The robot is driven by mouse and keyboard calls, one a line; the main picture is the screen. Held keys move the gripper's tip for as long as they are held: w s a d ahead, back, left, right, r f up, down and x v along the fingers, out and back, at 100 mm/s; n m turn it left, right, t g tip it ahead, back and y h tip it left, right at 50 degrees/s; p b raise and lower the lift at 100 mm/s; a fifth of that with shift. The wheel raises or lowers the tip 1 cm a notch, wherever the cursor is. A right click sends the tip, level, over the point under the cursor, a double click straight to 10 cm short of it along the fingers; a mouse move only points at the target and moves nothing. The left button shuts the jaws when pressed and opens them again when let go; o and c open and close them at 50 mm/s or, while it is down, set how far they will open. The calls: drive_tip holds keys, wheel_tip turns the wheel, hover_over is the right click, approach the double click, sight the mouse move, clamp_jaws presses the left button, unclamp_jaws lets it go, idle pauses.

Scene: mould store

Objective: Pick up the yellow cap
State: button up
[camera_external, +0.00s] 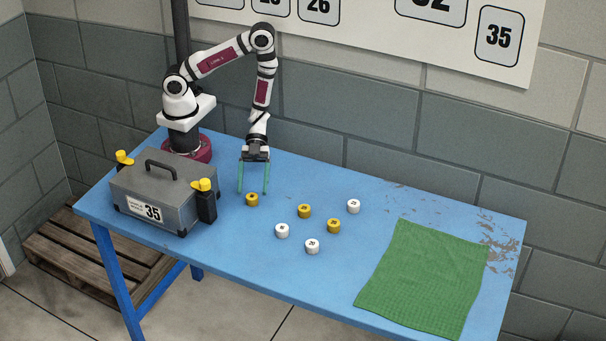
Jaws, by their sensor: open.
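Several small caps lie on the blue table (230,250). Three of them are yellow: one yellow cap (252,200) at the left, one yellow cap (304,211) in the middle, and one yellow cap (333,226) further right. My gripper (253,192) points down with its two green fingers apart, just above or behind the left yellow cap in this view. Nothing shows between the fingers. I cannot tell the exact height of the fingertips over the table.
White caps (282,231), (312,247) and (353,206) lie near the yellow ones. A grey case (165,195) with yellow-topped clamps stands left of my gripper. A green cloth (425,280) covers the table's right part. The table's front middle is clear.

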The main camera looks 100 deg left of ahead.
sight(255, 211)
drive_tip(key=shift+x, duration=1.1)
drive_tip(key=shift+c, duration=0.2)
clamp_jaws()
